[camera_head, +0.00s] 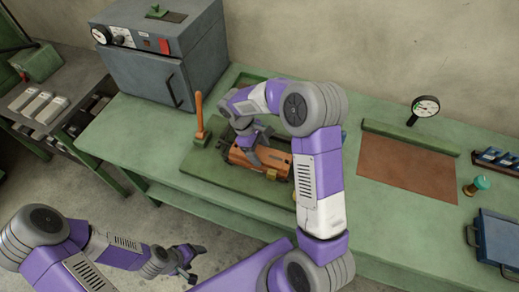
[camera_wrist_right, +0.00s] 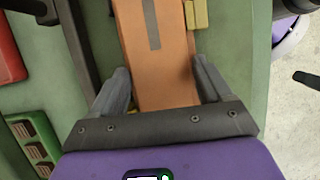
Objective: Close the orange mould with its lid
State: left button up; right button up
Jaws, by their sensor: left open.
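The orange mould (camera_head: 277,157) lies on a green board in the middle of the bench, with a yellow latch (camera_head: 271,175) at its near side. My right arm reaches over it and hides part of it. In the right wrist view, my right gripper (camera_wrist_right: 162,82) has a finger against each side of an orange lid (camera_wrist_right: 178,70) with a dark stripe along its top. The lid appears to lie over the mould; I cannot tell whether it is fully seated. My left gripper (camera_head: 191,266) is open and empty, low in front of the bench.
A lever with an orange handle (camera_head: 199,112) stands left of the mould. A grey oven (camera_head: 165,60) is at the back left. A brown mat (camera_head: 405,168), a dial gauge (camera_head: 425,107) and a blue tray (camera_head: 498,240) are to the right.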

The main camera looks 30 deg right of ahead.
jog(key=o, duration=0.3)
jog(key=shift+f, duration=0.1)
jog(key=shift+o, duration=0.2)
jog(key=p+v, duration=0.1)
jog(key=v, duration=0.6)
jog(key=shift+w+r+p, duration=0.1)
jog(key=shift+r+p, duration=0.25)
